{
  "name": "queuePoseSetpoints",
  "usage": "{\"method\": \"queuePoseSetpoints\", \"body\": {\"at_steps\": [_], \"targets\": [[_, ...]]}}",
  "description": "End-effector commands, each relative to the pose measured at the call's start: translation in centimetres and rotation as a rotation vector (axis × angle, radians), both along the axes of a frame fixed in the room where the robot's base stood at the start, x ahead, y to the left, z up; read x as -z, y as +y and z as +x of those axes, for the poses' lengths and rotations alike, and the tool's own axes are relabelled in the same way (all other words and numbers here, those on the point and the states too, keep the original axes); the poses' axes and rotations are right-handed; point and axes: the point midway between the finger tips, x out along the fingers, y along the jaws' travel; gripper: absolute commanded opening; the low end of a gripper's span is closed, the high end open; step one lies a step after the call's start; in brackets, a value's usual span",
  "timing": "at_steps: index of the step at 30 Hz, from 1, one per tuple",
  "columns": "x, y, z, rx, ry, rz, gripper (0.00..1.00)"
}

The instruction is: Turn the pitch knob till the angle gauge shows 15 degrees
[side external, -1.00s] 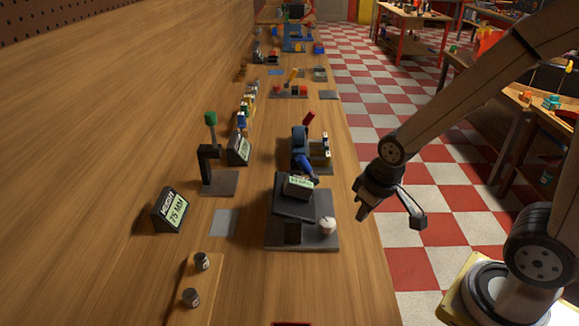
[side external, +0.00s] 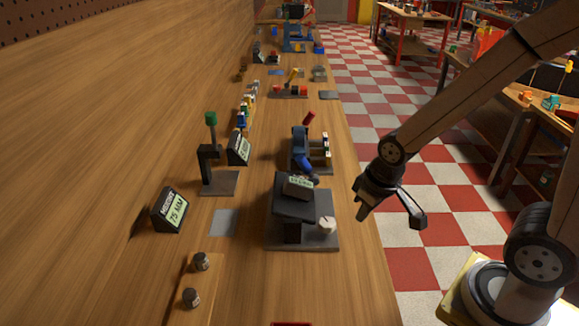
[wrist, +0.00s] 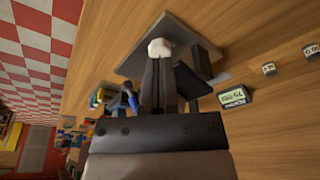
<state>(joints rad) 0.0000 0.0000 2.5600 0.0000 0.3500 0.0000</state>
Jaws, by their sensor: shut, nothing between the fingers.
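The pitch knob (side external: 327,225) is small and white, at the right front of a dark grey base plate (side external: 318,243). A dark tilting block (side external: 297,209) stands on that plate with the angle gauge (side external: 298,187), a small lit display, on top. Its digits are too small to read. My gripper (side external: 362,215) is shut and empty, right of the knob with a visible gap in the side view. In the wrist view, my gripper's fingertips (wrist: 163,62) point at the knob (wrist: 160,47), overlapping its lower edge in the picture.
A "75 MM" display (side external: 171,209) and two small dark cylinders (side external: 201,262) are to the left. A green-topped stand (side external: 211,150) and a blue device with a red handle (side external: 302,145) stand farther back. The bench's right edge runs close to the base plate.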

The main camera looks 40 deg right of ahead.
Motion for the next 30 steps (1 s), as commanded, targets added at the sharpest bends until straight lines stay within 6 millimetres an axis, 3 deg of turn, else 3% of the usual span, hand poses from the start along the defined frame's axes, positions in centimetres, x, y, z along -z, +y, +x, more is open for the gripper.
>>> {"method": "queuePoseSetpoints", "body": {"at_steps": [3, 12, 17, 30], "targets": [[0.0, 0.0, 0.0, 0.000, 0.000, 0.000, 0.00], [0.2, -0.3, 0.5, 0.125, 0.021, 0.040, 0.95], [0.5, -0.9, 1.4, 0.381, 0.066, 0.121, 0.96], [2.0, -3.0, 6.0, 1.416, 0.288, 0.453, 0.96]]}}
